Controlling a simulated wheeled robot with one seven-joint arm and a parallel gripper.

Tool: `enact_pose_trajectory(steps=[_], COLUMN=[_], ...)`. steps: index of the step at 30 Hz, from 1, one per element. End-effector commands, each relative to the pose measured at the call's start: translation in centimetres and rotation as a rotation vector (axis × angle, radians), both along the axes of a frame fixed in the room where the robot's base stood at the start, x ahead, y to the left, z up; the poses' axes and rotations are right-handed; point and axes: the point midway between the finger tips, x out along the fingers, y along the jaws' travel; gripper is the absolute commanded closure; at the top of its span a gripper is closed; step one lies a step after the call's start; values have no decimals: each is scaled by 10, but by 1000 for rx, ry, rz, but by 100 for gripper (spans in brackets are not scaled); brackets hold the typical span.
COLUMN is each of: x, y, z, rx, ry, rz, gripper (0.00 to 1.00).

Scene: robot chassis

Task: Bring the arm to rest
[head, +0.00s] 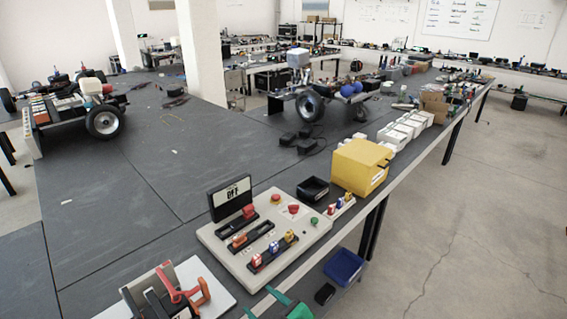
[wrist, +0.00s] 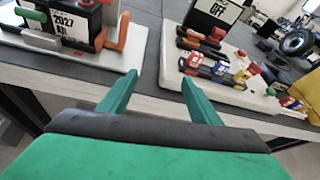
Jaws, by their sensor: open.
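My gripper (wrist: 158,88) shows in the wrist view with its two green fingers apart and nothing between them. It is in front of the table's edge, with the gap between a white-based fixture and a control panel beyond the fingertips. In the head view only the green finger parts of my gripper (head: 282,300) show at the bottom edge. The rest of my arm is hidden there.
The control panel (head: 215,237) with an OFF sign, switches and buttons is on the dark table (head: 100,240). A fixture with orange handles (head: 205,292) stands left of it. A yellow box (head: 352,165), a black tray (head: 313,189) and a blue bin (head: 344,266) are close by. Open floor (head: 470,220) lies right.

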Motion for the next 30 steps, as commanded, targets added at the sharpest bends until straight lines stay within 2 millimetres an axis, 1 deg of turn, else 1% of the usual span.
enact_pose_trajectory(steps=[1,5,8,12,14,18,20,24,28,30], x=[-5,-19,-36,-68,-83,-121,-138,-179,-218,-239], y=[1,1,-1,-6,-9,-18,-22,-33,-42,-47], z=[-7,-26,-45,-71,-80,-96,-101,-106,-103,-99], rx=[-24,-115,-224,-427,-523,-760,-867,-1124,-1369,-1504], ry=[-15,-75,-136,-227,-264,-342,-373,-442,-505,-541], rz=[-6,-20,-35,-43,-40,-19,-2,56,133,185], gripper=[43,43,43,43,43,43,43,43,43,43])
